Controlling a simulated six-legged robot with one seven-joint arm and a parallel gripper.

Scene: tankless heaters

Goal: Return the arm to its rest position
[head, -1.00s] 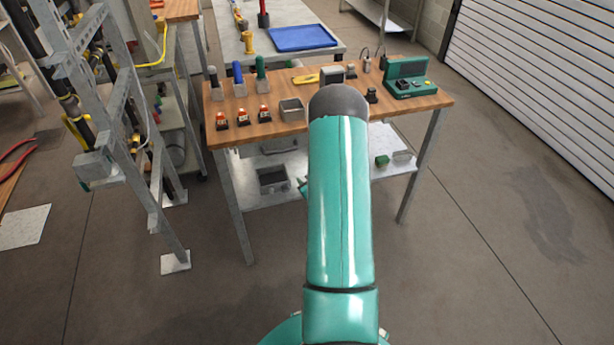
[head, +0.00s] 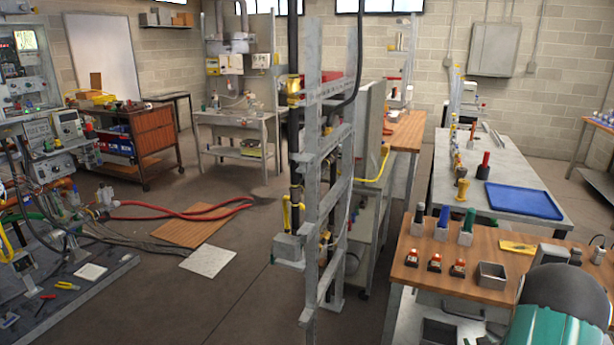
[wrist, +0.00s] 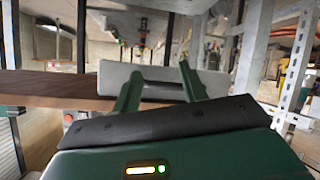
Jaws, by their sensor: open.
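My arm (head: 552,318), teal with a dark grey rounded joint, shows at the bottom right of the head view, in front of the wooden workbench (head: 405,272). My gripper is outside the head view. In the wrist view my gripper (wrist: 157,80) has its two green fingers apart, with nothing seen held between them. A grey panel or drawer front with a dark slot (wrist: 112,78) shows behind the fingers. The brown edge of a wooden top (wrist: 50,90) lies to the left of them. How far they are from the fingers I cannot tell.
A grey metal frame (head: 312,170) with pipes stands left of the bench. A blue tray (head: 522,201) lies on the table behind.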

